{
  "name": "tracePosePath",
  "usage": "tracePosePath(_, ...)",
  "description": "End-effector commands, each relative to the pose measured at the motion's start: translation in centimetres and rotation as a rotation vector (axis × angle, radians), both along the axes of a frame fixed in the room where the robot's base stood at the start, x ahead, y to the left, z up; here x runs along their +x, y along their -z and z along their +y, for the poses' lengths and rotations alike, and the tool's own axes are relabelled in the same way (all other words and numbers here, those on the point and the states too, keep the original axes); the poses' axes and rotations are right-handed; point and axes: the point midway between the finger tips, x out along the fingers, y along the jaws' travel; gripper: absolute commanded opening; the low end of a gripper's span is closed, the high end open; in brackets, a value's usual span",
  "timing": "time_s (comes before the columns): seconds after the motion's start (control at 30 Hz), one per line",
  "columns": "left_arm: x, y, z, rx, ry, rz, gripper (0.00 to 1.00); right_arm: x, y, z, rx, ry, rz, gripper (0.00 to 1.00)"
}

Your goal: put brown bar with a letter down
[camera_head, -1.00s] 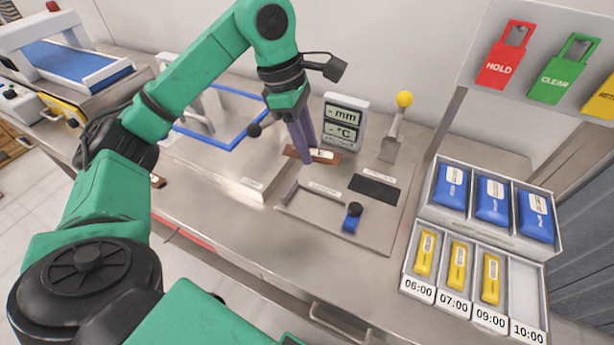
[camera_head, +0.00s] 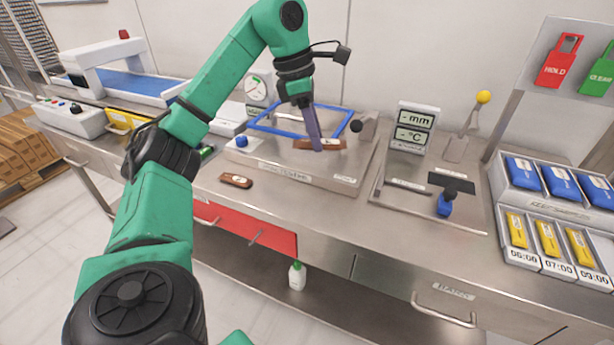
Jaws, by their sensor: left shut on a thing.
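My left gripper (camera_head: 316,146) is shut on the brown bar with a letter (camera_head: 332,144). The bar lies across the purple-grey fingers, over the front part of a steel box (camera_head: 345,178) with a blue frame (camera_head: 270,131) on top. I cannot tell whether the bar touches the box top. Part of the bar is hidden behind the fingers, and its letter is too small to read here. Another brown bar (camera_head: 236,181) with a pale mark lies on the bench to the left, in front of the box. My right gripper is not in view.
Bins of blue (camera_head: 562,182) and yellow packets (camera_head: 547,238) are at far right. A blue conveyor (camera_head: 140,84) stands back left.

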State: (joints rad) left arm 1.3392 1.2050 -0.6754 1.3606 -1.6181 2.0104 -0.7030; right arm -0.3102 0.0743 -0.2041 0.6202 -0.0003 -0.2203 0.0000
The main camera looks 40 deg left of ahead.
Motion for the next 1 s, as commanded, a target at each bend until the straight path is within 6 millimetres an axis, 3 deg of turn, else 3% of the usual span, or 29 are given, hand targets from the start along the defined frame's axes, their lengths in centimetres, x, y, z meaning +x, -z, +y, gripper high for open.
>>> tracePosePath(0.03,0.0,3.0,0.0,0.0,0.001,0.006,0.0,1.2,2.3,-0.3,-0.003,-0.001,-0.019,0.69)
tracePosePath(0.1,-0.1,5.3,0.0,0.003,0.001,0.009,0.0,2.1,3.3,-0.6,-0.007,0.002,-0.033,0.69)
tracePosePath(0.27,-0.1,10.0,0.1,0.006,-0.001,0.008,0.0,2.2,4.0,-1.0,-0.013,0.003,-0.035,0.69)
tracePosePath(0.4,-0.1,13.3,0.0,0.003,0.001,0.005,0.0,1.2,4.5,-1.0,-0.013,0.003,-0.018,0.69)
tracePosePath(0.53,0.0,15.2,0.0,0.003,0.002,0.004,0.0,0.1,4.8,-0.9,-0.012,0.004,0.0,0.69)
tracePosePath(0.7,0.0,18.2,-0.1,0.002,0.001,0.004,0.0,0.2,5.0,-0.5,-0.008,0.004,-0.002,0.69)
tracePosePath(1.0,0.1,18.6,-0.1,0.0,0.002,0.001,0.0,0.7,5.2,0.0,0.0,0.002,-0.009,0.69)
